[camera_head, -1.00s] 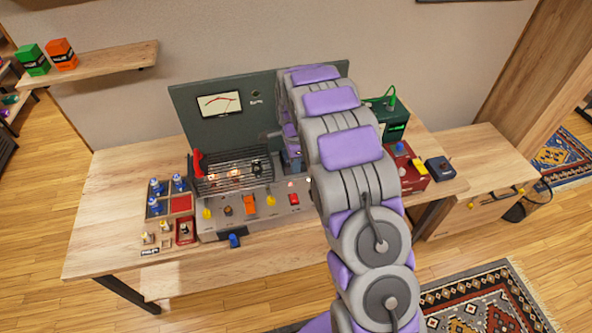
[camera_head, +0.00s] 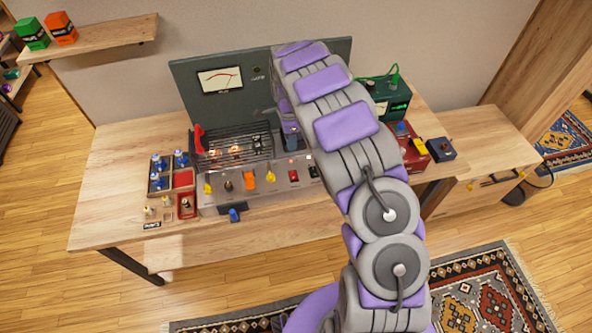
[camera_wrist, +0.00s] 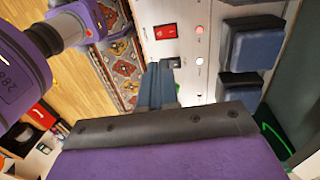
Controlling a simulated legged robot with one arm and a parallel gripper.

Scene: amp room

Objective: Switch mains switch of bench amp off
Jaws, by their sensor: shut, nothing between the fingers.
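The bench amp (camera_head: 240,195) stands on the wooden bench with a pale front panel, a wire cage and glowing tubes. Its panel has yellow knobs, an orange switch (camera_head: 249,177), a red switch (camera_head: 293,175) and a dark switch (camera_head: 314,172). No label is readable, so I cannot tell which is the mains switch. The red switch also shows in the wrist view (camera_wrist: 166,31), beside a small red lamp (camera_wrist: 199,29). My gripper (camera_wrist: 160,68) is shut and empty, pointing toward the panel, apart from the red switch. In the head view my arm mostly hides it.
Blue-grey blocks (camera_wrist: 248,48) rise on the amp beside my gripper. A dark board with a meter (camera_head: 220,80) stands behind the amp. A green device (camera_head: 390,103) and a red box (camera_head: 412,150) stand right. Blue-topped items in a tray (camera_head: 160,180) sit left.

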